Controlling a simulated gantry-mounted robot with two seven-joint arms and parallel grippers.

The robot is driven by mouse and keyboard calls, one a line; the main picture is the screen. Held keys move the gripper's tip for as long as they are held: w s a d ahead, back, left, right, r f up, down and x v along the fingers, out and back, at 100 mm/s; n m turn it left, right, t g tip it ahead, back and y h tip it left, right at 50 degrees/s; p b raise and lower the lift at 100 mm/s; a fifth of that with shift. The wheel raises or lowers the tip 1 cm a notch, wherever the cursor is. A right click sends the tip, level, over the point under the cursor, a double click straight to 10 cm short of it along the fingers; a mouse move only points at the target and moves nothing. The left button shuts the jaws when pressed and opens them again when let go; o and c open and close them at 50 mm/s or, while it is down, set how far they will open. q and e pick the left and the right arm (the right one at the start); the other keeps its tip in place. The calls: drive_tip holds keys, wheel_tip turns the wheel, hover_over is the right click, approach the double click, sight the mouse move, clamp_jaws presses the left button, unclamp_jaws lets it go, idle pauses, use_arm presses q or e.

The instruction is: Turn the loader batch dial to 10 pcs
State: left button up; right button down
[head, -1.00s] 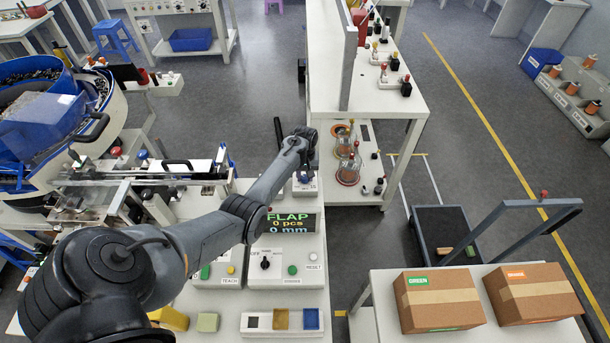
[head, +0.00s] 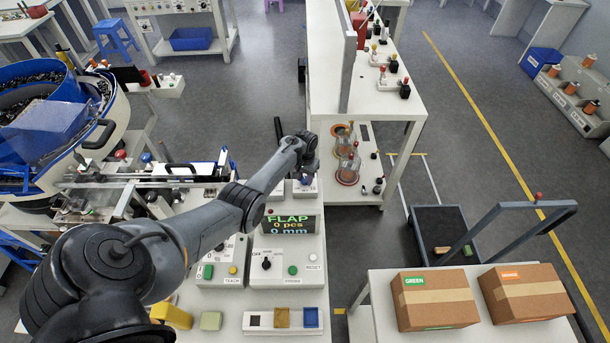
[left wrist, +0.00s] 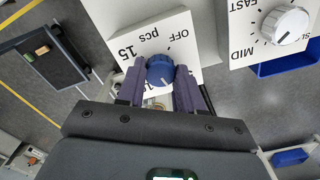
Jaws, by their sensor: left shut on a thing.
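The batch dial is a blue round knob (left wrist: 160,68) on a white panel face (left wrist: 178,50). In the left wrist view I read "OFF", "pcs" and "15" around it, with another number partly hidden near the fingers. My left gripper (left wrist: 158,76) is shut on the knob, one dark finger on each side of it. The knob's pointer setting is too small to read surely. In the head view the knob (head: 305,181) shows small and blue below the end of my left arm, behind the display. My right gripper is not in view.
The display (head: 288,224) reads "FLAP 0 pcs 0 mm". A second panel with a white knob (left wrist: 291,22) marked "FAST" and "MID" sits beside the blue knob's panel. The bowl feeder (head: 60,110) stands left. Two cartons (head: 435,298) lie on the right table.

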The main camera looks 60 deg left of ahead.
use_arm(q)
drive_tip(key=m, duration=0.5)
drive_tip(key=shift+m+p, duration=0.3)
drive_tip(key=shift+m, duration=0.1)
drive_tip(key=m, duration=0.3)
drive_tip(key=shift+m+b, duration=0.45)
drive_tip(key=shift+m, duration=1.25)
drive_tip(key=o, duration=1)
drive_tip(key=shift+o, duration=0.2)
